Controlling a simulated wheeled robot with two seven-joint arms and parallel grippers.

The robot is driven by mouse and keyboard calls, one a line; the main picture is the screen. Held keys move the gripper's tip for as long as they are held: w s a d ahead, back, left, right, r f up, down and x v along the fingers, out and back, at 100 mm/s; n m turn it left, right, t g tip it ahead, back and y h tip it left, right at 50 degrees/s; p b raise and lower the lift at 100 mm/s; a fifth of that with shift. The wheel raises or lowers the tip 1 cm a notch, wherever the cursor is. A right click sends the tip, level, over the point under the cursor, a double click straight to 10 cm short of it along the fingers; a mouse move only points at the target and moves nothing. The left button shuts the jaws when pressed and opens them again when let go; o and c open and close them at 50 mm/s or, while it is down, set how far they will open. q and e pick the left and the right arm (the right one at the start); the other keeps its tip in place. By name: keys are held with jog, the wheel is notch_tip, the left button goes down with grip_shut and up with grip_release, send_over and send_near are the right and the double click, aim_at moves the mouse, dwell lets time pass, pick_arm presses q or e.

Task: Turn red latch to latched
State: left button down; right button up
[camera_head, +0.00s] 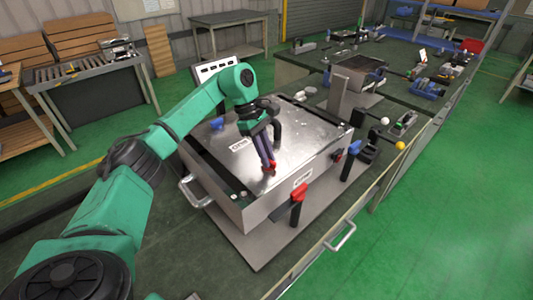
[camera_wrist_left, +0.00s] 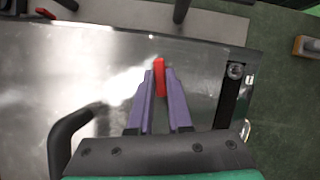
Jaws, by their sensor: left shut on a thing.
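The red latch (camera_wrist_left: 160,77) is a narrow red piece between my left fingertips in the left wrist view. In the head view a little of its red (camera_head: 270,168) shows at the fingertips, low over the lid near the front edge of the metal box (camera_head: 259,211). My left gripper (camera_wrist_left: 161,82) has two purple fingers shut on this red piece. How the latch joins the box is hidden. A second red part, a clamp handle (camera_head: 299,192) on a black post, stands at the box's front side, apart from the fingers. My right gripper is not in view.
A blue-handled clamp (camera_head: 353,148) stands farther right along the box front. A metal carry handle (camera_head: 194,194) sticks out at the box's left. A black curved handle (camera_wrist_left: 68,140) rises from the lid beside the gripper. Bare base plate (camera_head: 262,248) lies in front.

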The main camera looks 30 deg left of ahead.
pick_arm(q)
jog(key=shift+w+m+g, duration=0.1)
jog(key=shift+m+g, duration=0.4)
jog(key=shift+m, duration=0.7)
jog(key=c, duration=0.8)
grip_release()
jog(key=shift+c, duration=0.2)
